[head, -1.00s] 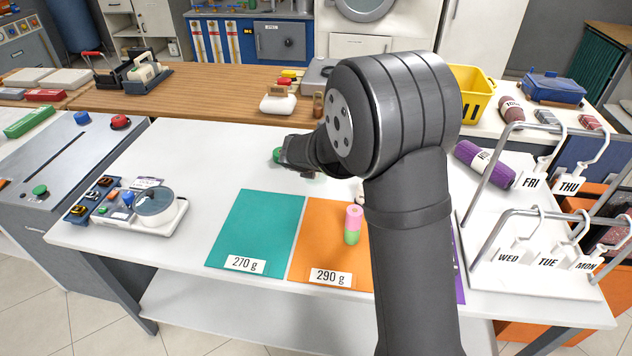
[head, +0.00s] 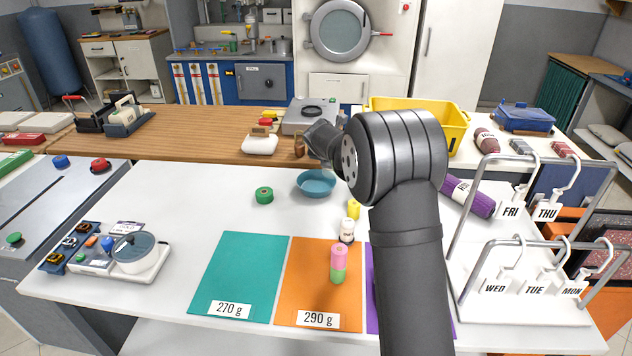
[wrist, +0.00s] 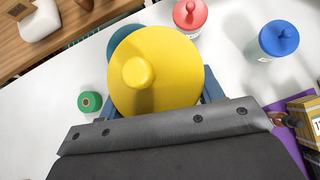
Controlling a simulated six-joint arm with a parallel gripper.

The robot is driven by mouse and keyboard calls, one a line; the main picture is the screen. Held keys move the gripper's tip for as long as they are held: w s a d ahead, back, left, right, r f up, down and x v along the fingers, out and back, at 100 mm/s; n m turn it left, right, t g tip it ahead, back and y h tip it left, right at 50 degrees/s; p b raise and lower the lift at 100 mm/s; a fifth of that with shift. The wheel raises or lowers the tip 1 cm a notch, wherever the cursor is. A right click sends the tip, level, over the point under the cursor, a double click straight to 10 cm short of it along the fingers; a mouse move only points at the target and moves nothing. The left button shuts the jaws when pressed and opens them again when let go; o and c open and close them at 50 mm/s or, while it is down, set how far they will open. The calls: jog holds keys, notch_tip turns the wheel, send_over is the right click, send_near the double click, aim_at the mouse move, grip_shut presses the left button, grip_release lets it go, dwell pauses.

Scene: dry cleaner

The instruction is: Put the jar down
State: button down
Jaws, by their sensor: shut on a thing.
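My gripper (wrist: 158,98) is shut on a jar with a round yellow lid and knob (wrist: 170,85), seen from above in the wrist view. The lid hides most of the jar's body. In the head view my gripper (head: 322,143) is mostly behind my own arm, above the far part of the white table (head: 150,215). A teal bowl (head: 315,184) stands on the table just below it. The bowl also shows partly behind the lid in the wrist view (wrist: 122,33). I cannot tell the gap between jar and table.
A green roll (head: 264,195) lies left of the bowl. A red-lidded jar (wrist: 190,14) and a blue-lidded jar (wrist: 279,40) stand nearby. Teal (head: 238,275) and orange (head: 308,290) mats lie in front; a pink-green cylinder (head: 338,262) stands on the orange one.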

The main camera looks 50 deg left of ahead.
jog(key=w+f, duration=0.1)
jog(key=w, duration=0.9)
jog(key=shift+s+a+f, duration=0.8)
jog(key=shift+a+f, duration=0.9)
jog(key=shift+f, duration=0.15)
jog(key=shift+s+a+f, duration=0.85)
jog(key=shift+a+f, duration=0.85)
jog(key=shift+f, duration=0.2)
jog(key=shift+s+a+f, duration=0.8)
jog(key=shift+a+f, duration=0.9)
jog(key=shift+f, duration=0.15)
jog(key=shift+f, duration=0.25)
jog(key=shift+c, duration=2)
grip_release()
jog(key=shift+r, duration=0.3)
jog(key=v, duration=1.2)
